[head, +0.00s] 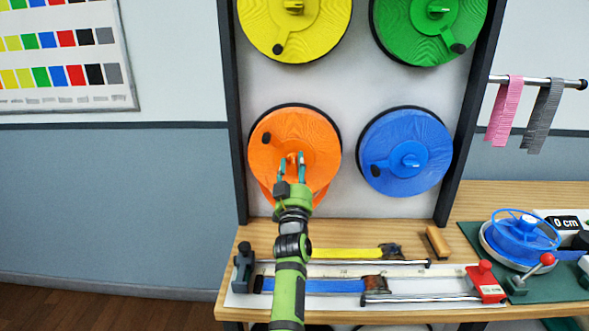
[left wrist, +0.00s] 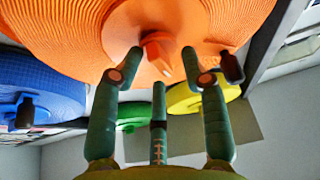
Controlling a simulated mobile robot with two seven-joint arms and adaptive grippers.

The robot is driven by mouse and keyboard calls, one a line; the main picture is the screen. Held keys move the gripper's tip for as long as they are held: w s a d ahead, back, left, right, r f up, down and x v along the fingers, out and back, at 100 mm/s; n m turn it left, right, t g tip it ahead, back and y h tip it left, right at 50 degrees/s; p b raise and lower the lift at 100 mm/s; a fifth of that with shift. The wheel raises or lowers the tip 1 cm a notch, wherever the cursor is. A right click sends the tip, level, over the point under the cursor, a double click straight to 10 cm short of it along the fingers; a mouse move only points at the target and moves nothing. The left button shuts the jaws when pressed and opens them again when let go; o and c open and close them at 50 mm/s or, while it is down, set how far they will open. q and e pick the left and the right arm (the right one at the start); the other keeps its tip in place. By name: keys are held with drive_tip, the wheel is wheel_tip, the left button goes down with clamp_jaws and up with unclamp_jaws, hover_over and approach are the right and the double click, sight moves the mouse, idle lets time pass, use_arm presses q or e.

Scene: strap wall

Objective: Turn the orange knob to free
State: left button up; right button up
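The orange reel (head: 275,165) hangs at the lower left of the strap wall, with a black crank handle (head: 266,139) on its face. Its orange knob (left wrist: 160,50) sits at the hub and shows a pointed end in the left wrist view. My left gripper (head: 296,157) is in front of the hub, partly covering the knob in the head view. In the left wrist view its fingers (left wrist: 163,55) are spread, with the knob between the tips and gaps visible; contact is not clear. My right gripper is in neither view.
A blue reel (head: 405,150) hangs to the right, with yellow (head: 310,35) and green (head: 420,45) reels above. On the bench below are a yellow strap (head: 345,253), a blue strap (head: 335,286), a wooden block (head: 438,241) and a red-knobbed lever (head: 547,260).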

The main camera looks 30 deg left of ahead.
use_arm(q)
drive_tip(key=shift+w+f, duration=0.1)
drive_tip(key=shift+f, duration=0.05)
wheel_tip(320, 180, up, 10)
drive_tip(key=shift+r, duration=0.1)
idle(0.4)
drive_tip(key=shift+d, duration=0.1)
idle(0.4)
